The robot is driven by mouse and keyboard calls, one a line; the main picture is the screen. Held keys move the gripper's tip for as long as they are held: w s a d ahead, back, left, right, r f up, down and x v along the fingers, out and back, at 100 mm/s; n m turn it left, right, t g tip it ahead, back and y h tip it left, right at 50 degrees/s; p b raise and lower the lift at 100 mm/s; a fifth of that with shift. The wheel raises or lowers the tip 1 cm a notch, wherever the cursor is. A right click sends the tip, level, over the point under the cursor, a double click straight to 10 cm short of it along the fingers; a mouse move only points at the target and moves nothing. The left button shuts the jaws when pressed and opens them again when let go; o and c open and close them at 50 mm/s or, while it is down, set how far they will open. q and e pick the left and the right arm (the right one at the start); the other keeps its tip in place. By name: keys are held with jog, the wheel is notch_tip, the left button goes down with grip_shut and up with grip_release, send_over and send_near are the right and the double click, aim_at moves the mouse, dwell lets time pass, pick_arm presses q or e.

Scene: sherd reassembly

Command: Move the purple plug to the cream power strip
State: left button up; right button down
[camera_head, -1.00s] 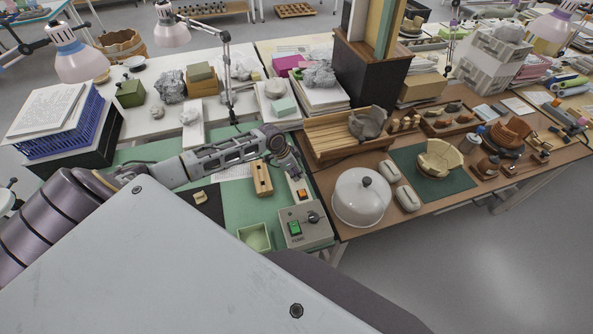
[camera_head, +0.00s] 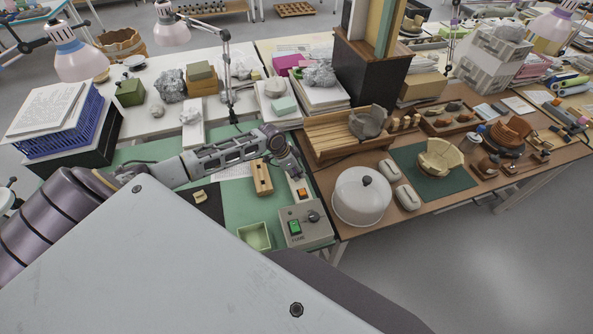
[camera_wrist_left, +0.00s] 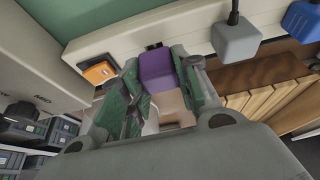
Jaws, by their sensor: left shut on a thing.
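The purple plug (camera_wrist_left: 156,68) sits between the fingers of my left gripper (camera_wrist_left: 160,82) in the left wrist view. The gripper is shut on it. The cream power strip (camera_wrist_left: 182,32) runs behind the plug, with an orange switch (camera_wrist_left: 99,72) at its left end. A dark socket opening (camera_wrist_left: 153,46) shows just beyond the plug. I cannot tell whether the plug touches the strip. In the head view my left gripper (camera_head: 288,164) is over the far part of the strip (camera_head: 294,186) and hides the plug. My right gripper is not in view.
A grey plug (camera_wrist_left: 236,40) and a blue plug (camera_wrist_left: 302,20) stand along the strip to the right. A grey control box (camera_head: 305,226), a wooden block (camera_head: 263,178) and a slatted wooden rack (camera_head: 325,143) are close by. A white dome (camera_head: 361,197) stands to the right.

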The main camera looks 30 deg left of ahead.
pick_arm(q)
jog(key=shift+f+b, duration=0.3)
jog(key=shift+f, duration=0.4)
dwell(0.8)
jog(key=o, duration=1.1)
jog(key=o, duration=0.4)
jog(key=shift+r, duration=0.15)
jog(key=shift+r+p, duration=2.65)
jog(key=shift+r, duration=1.25)
